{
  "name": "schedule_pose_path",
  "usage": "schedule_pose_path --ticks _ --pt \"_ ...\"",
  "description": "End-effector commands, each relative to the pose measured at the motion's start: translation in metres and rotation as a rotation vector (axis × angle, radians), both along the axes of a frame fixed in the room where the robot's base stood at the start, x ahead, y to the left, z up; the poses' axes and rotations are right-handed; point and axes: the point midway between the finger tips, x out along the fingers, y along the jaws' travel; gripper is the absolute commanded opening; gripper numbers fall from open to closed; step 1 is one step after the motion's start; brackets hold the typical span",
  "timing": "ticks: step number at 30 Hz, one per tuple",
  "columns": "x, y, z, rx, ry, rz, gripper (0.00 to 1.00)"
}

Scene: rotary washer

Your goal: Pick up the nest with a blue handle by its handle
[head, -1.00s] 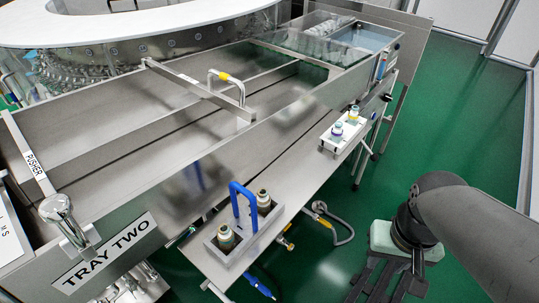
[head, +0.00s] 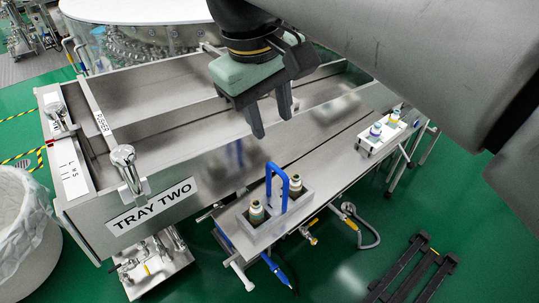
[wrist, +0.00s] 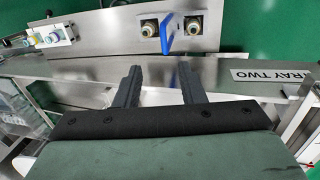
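The nest (head: 263,233) is a grey metal block with a blue arched handle (head: 270,178) standing upright on it. It rests on the front ledge of the machine, with two vials in its holes, one on each side of the handle. My gripper (head: 272,132) is open and empty, above and behind the nest, pointing down over the machine's wall. In the wrist view, the blue handle (wrist: 167,33) lies beyond the two spread fingers of my gripper (wrist: 157,72), between the two vials. Nothing touches the handle.
A white nest (head: 378,140) with two vials stands farther right along the ledge. The wall labelled TRAY TWO (head: 150,205) runs behind the ledge. A blue-handled tool (head: 277,268) hangs below. A pusher bar (head: 101,122) and metal knob (head: 123,155) stand at left.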

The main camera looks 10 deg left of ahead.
Motion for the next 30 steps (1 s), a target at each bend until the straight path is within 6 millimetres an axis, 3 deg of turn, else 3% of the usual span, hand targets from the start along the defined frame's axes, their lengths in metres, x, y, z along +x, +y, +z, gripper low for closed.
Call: schedule_pose_path --ticks 4,18,30 --pt "-0.003 0.007 0.001 -0.007 -0.001 0.029 0.36" --pt "0.011 -0.006 -0.092 -0.006 0.0 0.025 0.36" --pt "0.016 -0.012 -0.13 -0.007 0.001 0.025 0.36"
